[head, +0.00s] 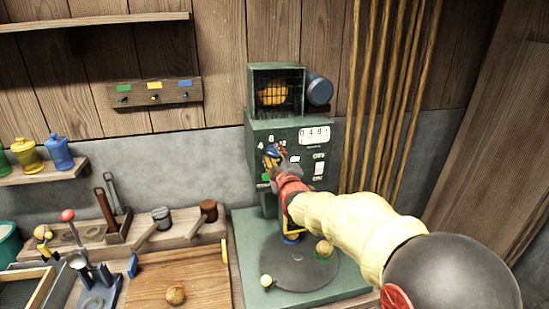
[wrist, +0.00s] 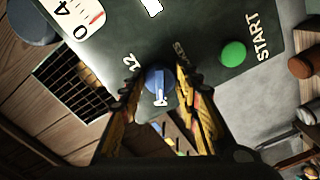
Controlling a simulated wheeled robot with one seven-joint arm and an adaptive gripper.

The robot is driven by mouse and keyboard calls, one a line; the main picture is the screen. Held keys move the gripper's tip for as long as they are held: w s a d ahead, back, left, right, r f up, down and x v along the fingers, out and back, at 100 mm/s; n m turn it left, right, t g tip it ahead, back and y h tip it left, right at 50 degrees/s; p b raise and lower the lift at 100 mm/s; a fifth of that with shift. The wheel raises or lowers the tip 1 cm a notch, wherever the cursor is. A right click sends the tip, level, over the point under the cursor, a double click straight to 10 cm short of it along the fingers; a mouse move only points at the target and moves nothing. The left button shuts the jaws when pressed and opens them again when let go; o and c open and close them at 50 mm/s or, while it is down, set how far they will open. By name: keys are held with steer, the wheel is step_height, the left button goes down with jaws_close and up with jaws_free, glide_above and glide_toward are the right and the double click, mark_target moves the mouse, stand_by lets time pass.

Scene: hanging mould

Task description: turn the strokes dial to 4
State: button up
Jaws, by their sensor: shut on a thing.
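The strokes dial is a small blue knob with a white pointer mark on the front of the green machine (head: 259,133). In the wrist view the dial (wrist: 156,78) sits between the fingertips of my gripper (wrist: 158,82), which is shut on it. A "12" label (wrist: 128,60) shows beside it, and the word near the dial is partly hidden by a finger. In the head view my gripper (head: 278,162) covers most of the dial.
A green START button (wrist: 233,53) is close beside the dial. Thick ropes (head: 385,90) hang to the right. A wooden bench with tools and a board (head: 190,285) lies to the left.

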steer(key=shift+f, duration=0.1)
stand_by(0.3)
steer(key=o, duration=1.2)
steer(key=shift+c, duration=0.2)
steer(key=v, duration=1.2)
